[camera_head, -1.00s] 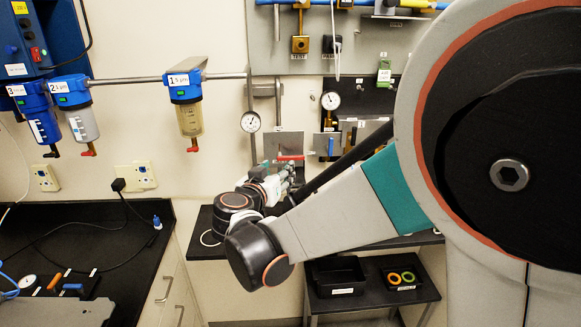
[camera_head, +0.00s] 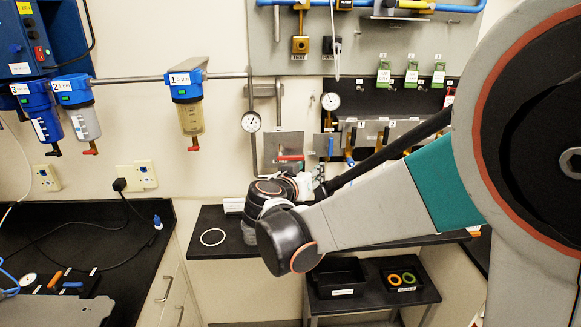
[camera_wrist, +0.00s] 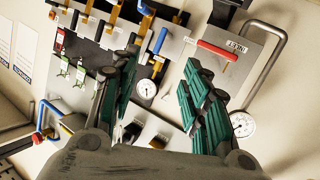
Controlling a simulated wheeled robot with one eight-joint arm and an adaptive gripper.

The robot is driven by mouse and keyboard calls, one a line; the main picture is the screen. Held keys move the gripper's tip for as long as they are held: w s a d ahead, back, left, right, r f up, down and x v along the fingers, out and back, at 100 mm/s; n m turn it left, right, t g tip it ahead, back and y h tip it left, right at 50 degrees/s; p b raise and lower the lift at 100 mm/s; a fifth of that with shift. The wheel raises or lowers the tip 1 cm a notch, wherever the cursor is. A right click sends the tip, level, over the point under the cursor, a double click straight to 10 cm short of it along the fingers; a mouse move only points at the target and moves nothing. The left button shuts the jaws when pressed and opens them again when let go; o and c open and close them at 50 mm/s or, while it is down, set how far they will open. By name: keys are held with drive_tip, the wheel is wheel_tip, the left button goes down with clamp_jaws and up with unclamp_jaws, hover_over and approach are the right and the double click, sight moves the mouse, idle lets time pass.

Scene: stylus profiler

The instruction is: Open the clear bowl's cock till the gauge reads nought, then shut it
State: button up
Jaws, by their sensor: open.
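Three filter bowls hang on a pipe at left in the head view. Bowl 1 (camera_head: 190,117) is see-through and yellowish, with a red cock (camera_head: 194,146) below. Bowl 2 (camera_head: 84,124) is pale grey and looks clear, with a red cock (camera_head: 91,150). Bowl 3 (camera_head: 44,125) is blue with a white striped label. A round white gauge (camera_head: 250,122) sits at the pipe's right end; it shows too in the wrist view (camera_wrist: 242,123). Its reading is too small to tell. My gripper (camera_wrist: 160,70) is open and empty, facing the wall panel, apart from the bowls.
A red lever (camera_wrist: 217,49) is on a grey plate and a blue lever (camera_wrist: 160,41) is beside it. A second gauge (camera_wrist: 146,89) lies between my fingers in the wrist view. Green tags (camera_head: 411,76) hang at right. A black shelf (camera_head: 222,240) is below.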

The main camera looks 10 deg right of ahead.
drive_tip(key=c, duration=0.3)
drive_tip(key=n+t+y+p, duration=0.1)
drive_tip(key=n+t+y, duration=0.5)
drive_tip(key=n, duration=1.7)
approach(193, 149)
drive_tip(key=shift+g+y, duration=0.3)
drive_tip(key=shift+g, duration=0.1)
drive_tip(key=w, duration=0.5)
drive_tip(key=w+d, duration=0.1)
drive_tip(key=w, duration=0.2)
drive_tip(key=shift+w+r, duration=0.1)
drive_tip(key=shift+r, duration=0.2)
clamp_jaws()
